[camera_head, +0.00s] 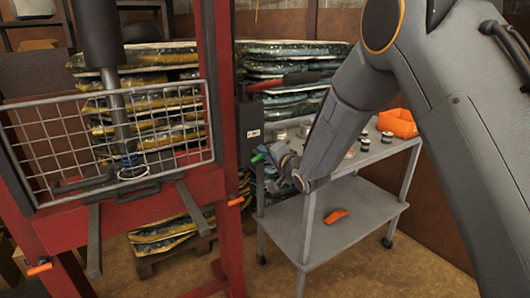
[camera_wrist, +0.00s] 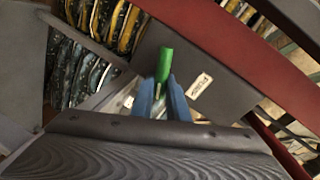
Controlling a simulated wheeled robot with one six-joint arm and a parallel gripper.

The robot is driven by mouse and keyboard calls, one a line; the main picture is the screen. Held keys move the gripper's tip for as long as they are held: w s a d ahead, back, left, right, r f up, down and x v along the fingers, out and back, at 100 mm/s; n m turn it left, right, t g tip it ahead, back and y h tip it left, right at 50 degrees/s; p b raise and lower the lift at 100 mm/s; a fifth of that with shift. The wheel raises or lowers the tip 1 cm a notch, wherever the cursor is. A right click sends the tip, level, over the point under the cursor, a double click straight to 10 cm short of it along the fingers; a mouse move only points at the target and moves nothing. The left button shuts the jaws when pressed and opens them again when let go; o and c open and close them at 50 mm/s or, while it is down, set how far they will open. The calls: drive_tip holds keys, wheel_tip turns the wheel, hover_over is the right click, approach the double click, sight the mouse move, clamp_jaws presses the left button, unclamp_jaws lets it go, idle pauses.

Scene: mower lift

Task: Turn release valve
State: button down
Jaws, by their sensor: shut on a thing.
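The release valve's green handle (camera_head: 257,158) shows at the lower part of the dark pump box (camera_head: 250,125), which is mounted on the right post of the red press frame (camera_head: 225,110). In the wrist view the green handle (camera_wrist: 165,62) sticks out beyond the blue fingertips, tilted slightly. My gripper (camera_wrist: 161,92) is shut on the green handle, with one finger on each side of it. In the head view my gripper (camera_head: 267,153) is at the valve, and its fingers are small there. The valve's stem behind the handle is hidden.
A red lever (camera_head: 290,81) sticks out right above the pump box. A grey cart (camera_head: 340,225) stands close under my arm, with small round parts, an orange bin (camera_head: 398,123) and an orange object (camera_head: 336,216). Stacked bags (camera_head: 290,60) fill the back. A wire guard (camera_head: 60,140) spans the press.

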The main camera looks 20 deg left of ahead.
drive_tip(key=shift+s+f+m+g+y+p, duration=0.15)
drive_tip(key=shift+f+m+g+p, duration=0.2)
drive_tip(key=shift+m, duration=0.5)
drive_tip(key=shift+f+m+g+y+p, duration=0.15)
drive_tip(key=shift+f+m+g+p, duration=0.15)
drive_tip(key=shift+m, duration=0.55)
drive_tip(key=c, duration=1.7)
unclamp_jaws()
drive_tip(key=shift+a+r, duration=0.15)
drive_tip(key=shift+c, duration=0.2)
drive_tip(key=shift+r, duration=0.1)
drive_tip(key=shift+d, duration=0.4)
drive_tip(key=v, duration=0.7)
drive_tip(key=shift+s+b, duration=0.3)
drive_tip(key=shift+b, duration=0.15)
